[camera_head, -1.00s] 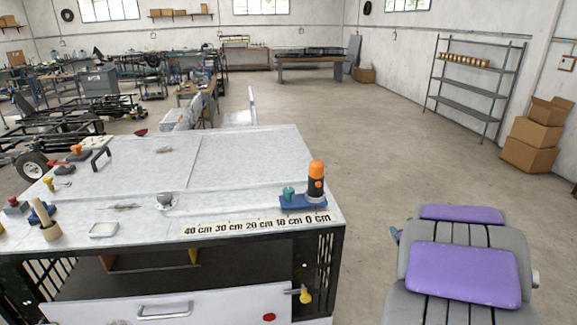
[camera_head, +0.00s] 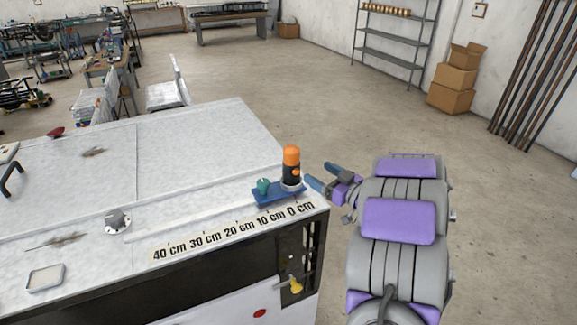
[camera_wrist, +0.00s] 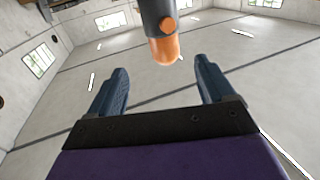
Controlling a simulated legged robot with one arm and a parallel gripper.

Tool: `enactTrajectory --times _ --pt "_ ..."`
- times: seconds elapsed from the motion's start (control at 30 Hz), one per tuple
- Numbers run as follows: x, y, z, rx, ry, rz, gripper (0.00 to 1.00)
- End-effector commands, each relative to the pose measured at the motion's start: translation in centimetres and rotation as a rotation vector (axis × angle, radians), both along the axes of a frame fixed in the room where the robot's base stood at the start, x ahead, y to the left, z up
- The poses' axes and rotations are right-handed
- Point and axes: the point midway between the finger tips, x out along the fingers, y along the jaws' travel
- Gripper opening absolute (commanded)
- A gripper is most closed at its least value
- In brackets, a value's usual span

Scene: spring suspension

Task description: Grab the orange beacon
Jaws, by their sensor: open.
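The orange beacon (camera_head: 291,156) has an orange top and a dark body. It stands upright on a blue base plate (camera_head: 264,197) at the bench's right corner, by the 0 cm mark. My gripper (camera_head: 322,176) is just right of the beacon, level with its lower body. In the wrist view the beacon (camera_wrist: 164,50) hangs from the top edge, beyond and between my open fingers (camera_wrist: 158,80). The fingers look empty. Whether a finger touches the beacon cannot be told.
A teal knob (camera_head: 263,187) stands on the blue plate left of the beacon. A distance scale (camera_head: 232,230) runs along the bench front. A yellow handle (camera_head: 296,285) sticks out below.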

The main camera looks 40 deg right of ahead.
Motion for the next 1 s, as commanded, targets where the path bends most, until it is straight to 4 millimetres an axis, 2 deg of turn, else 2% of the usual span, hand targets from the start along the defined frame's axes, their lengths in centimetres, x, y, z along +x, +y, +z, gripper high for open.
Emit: enactTrajectory --times 0.1,0.4,0.67,0.9,1.0 --pt "2.5 0.5 -0.1 0.002 -0.001 0.007 0.82" --pt "7.5 1.0 0.1 -0.003 0.000 0.003 0.82" --pt "9.1 1.0 0.0 0.000 0.001 0.002 0.82" --pt "12.5 1.5 0.1 0.001 0.002 0.002 0.82" --pt "13.4 1.6 0.2 0.000 0.000 0.001 0.82"
